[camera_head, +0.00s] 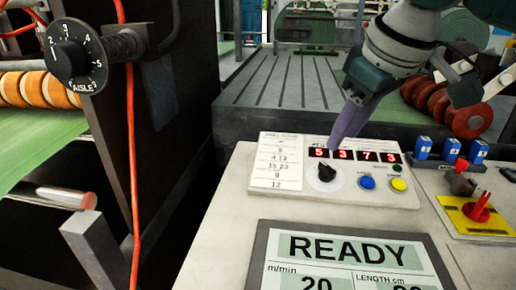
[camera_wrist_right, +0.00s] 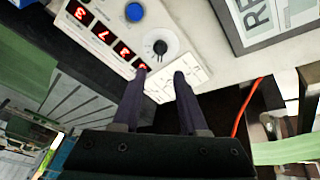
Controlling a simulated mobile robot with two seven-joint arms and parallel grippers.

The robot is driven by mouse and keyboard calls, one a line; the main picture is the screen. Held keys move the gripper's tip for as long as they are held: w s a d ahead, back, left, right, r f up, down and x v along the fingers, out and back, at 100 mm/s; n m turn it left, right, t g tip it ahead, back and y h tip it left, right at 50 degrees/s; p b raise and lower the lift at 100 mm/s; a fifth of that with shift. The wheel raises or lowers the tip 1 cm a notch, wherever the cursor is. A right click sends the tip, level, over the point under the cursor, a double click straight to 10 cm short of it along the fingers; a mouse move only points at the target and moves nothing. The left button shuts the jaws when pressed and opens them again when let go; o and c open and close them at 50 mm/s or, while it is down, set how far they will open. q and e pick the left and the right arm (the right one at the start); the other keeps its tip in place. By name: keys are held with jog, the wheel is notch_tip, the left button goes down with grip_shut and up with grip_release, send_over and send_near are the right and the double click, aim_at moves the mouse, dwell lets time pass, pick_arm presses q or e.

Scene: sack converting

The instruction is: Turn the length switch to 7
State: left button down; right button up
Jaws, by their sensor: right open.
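The knob also shows in the right wrist view (camera_wrist_right: 160,47), just beyond my fingertips. My right gripper (camera_head: 346,125) comes down from the upper right, above and behind the panel. In the wrist view its two fingers (camera_wrist_right: 160,77) are apart, with nothing between them, and do not touch the knob. My left gripper is not in view.
A blue button (camera_head: 367,182) and a yellow button (camera_head: 398,185) sit right of the knob. A READY screen (camera_head: 350,255) lies in front. A red switch on a yellow plate (camera_head: 480,210) is at right. A numbered AISLE dial (camera_head: 72,58) and an orange cable (camera_head: 132,150) are at left.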

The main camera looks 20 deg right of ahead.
aim_at(327, 166)
jog(key=b+x, duration=0.1)
jog(key=x, duration=0.7)
jog(key=shift+f, duration=0.3)
grip_shut()
